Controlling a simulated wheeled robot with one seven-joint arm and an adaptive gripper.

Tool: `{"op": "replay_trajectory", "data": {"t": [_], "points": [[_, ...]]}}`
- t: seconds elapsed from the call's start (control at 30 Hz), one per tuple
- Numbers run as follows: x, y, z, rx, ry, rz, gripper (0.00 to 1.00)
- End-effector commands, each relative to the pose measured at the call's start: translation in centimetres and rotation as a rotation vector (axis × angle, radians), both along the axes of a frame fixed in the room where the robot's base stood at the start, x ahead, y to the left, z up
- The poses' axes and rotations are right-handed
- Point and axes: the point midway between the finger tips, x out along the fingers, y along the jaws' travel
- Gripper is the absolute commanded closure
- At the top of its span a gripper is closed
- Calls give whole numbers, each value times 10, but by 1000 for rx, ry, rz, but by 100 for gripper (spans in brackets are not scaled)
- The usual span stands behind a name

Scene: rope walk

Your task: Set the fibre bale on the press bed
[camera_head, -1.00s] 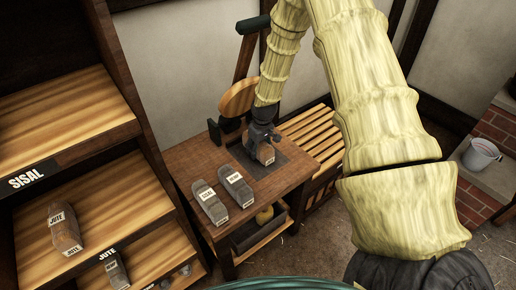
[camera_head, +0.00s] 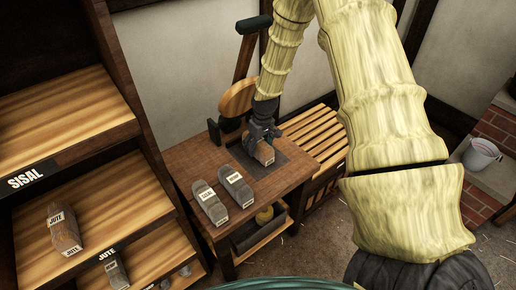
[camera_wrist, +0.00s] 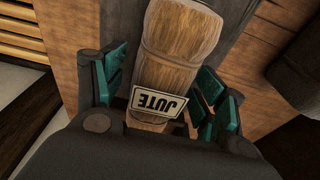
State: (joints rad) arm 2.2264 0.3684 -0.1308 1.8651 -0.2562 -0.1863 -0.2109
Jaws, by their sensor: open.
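A brown fibre bale with a JUTE label (camera_wrist: 175,45) lies between the spread fingers of my gripper (camera_wrist: 160,100) in the wrist view. In the head view the same bale (camera_head: 264,153) rests on the dark press bed (camera_head: 283,166) set in the wooden table. My gripper (camera_head: 265,138) is open just above and around the bale's near part. There is a gap between the bale and the fingers on the left side. Part of the bale is hidden by the gripper in the head view.
Two grey labelled bales (camera_head: 209,203) (camera_head: 236,187) lie on the table (camera_head: 190,160) in front of the press bed. A shelf unit at left holds a JUTE bale (camera_head: 64,230) and a grey bale (camera_head: 116,271). A slatted bench (camera_head: 314,135) stands right of the table.

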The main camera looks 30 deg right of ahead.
Motion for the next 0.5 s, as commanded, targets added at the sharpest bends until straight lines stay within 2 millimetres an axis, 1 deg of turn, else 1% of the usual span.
{"op": "replay_trajectory", "data": {"t": [0.03,0.5], "points": [[-1,0,8,0,-1,0,29],[-11,-1,71,0,-1,0,29]]}}
